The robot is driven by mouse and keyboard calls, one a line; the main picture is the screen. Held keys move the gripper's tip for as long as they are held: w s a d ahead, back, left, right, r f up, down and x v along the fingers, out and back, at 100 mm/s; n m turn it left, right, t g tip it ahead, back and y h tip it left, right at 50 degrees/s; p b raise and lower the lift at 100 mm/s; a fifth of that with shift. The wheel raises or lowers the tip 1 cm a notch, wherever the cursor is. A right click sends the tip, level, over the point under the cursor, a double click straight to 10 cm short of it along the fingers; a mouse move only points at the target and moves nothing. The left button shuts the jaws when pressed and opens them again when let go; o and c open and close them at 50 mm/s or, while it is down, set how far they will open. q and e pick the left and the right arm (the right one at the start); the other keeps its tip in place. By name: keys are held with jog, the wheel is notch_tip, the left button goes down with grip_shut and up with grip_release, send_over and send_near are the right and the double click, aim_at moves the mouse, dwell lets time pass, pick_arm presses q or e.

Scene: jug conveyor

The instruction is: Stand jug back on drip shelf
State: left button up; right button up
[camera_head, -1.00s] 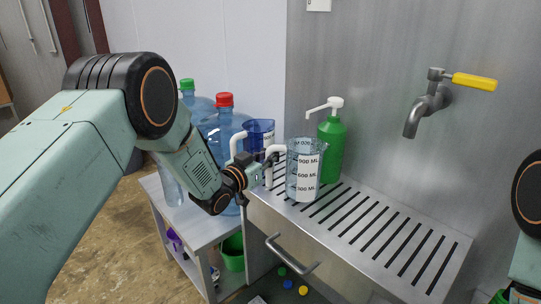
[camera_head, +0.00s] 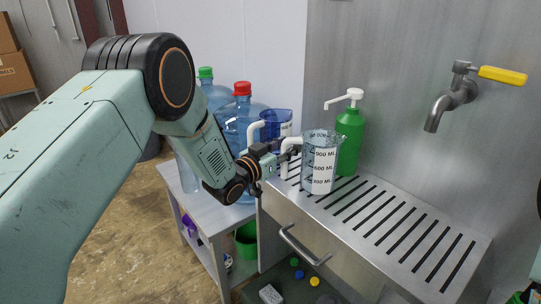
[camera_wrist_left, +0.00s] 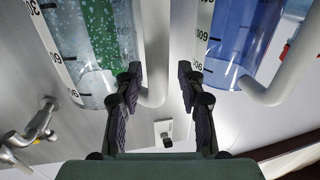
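The clear jug (camera_head: 320,165) with a white handle and black volume marks stands upright on the slotted drip shelf (camera_head: 400,225), beside the green pump bottle. My left gripper (camera_head: 277,157) is at the jug's handle side. In the left wrist view the gripper (camera_wrist_left: 160,72) is open, its dark fingers apart. The clear jug's white handle (camera_wrist_left: 154,88) shows in the gap, close to the left finger; contact cannot be told. A blue jug (camera_head: 278,122) with a white handle stands behind my gripper, partly hidden. It also shows in the left wrist view (camera_wrist_left: 235,45). My right gripper is out of view.
The green pump bottle (camera_head: 350,145) stands against the wall behind the jug. A tap (camera_head: 455,95) with a yellow lever is above the shelf's right part, which is clear. Large water bottles (camera_head: 240,120) stand on a grey side table (camera_head: 215,215). A drawer handle (camera_head: 300,245) juts out below.

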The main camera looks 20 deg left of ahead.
pick_arm(q)
jog(key=v, duration=1.1)
jog(key=s+d+f+n+g+y, duration=0.1)
jog(key=s+f+n+g+y, duration=0.25)
jog(key=s+f+g, duration=1.15)
jog(key=s+f+y, duration=0.1)
jog(key=s+f, duration=0.3)
jog(key=s, duration=0.5)
jog(key=s+a+f+n+g+y, duration=0.1)
jog(key=s+f, duration=0.3)
jog(key=s, duration=0.5)
jog(key=s+f+y, duration=0.1)
jog(key=s+f, duration=0.3)
jog(key=s, duration=0.5)
jog(key=shift+s+a+g, duration=0.3)
jog(key=shift+s+a, duration=0.05)
jog(key=shift+f, duration=0.1)
notch_tip(320, 180, down, 9)
jog(key=b, duration=0.8)
jog(key=shift+b, duration=0.3)
